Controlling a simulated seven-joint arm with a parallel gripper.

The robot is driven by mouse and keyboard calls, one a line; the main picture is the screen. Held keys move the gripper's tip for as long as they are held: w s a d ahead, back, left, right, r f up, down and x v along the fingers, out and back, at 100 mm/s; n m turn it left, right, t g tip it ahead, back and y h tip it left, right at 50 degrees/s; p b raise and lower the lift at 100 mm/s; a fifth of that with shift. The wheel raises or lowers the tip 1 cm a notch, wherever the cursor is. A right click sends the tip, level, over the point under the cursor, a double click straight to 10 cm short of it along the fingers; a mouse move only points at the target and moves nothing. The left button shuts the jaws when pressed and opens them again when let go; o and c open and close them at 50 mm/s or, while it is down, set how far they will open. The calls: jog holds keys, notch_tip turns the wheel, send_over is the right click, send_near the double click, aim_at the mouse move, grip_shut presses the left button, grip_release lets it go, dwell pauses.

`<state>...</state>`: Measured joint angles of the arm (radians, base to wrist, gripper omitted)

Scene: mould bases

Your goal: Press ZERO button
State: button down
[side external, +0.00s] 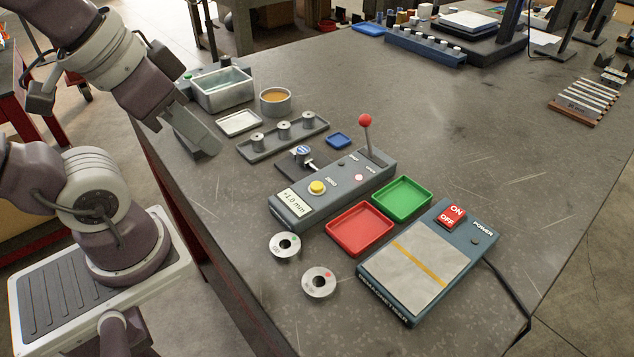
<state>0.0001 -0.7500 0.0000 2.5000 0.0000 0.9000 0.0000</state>
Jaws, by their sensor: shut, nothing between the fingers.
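The gauge box (290,212) is a long blue-grey unit in the middle of the bench, with a display reading "+1.0 mm" at its near end. A round yellow button (317,187) stands up from its top, beside a small label that appears to read ZERO. A lever with a red ball (365,120) rises from the box's far end. My gripper (208,150) is shut and empty, at the bench's left edge. It is well to the left of the yellow button and apart from it. The fingertips are hard to make out.
A rack with several metal posts (283,140) lies between my gripper and the box. A red tray (359,229), a green tray (402,199) and a demagnetiser (375,285) are to the right. Two metal rings (284,246) lie in front.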

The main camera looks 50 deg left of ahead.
dwell(0.6)
jog(key=m+t+y, duration=0.2)
jog(key=m+t, duration=0.1)
jog(key=m, duration=2.2)
send_over(313, 188)
notch_tip(313, 188, down, 3)
jog(key=shift+d+f, duration=0.1)
jog(key=shift+f, duration=4.4)
jog(key=shift+r, duration=0.1)
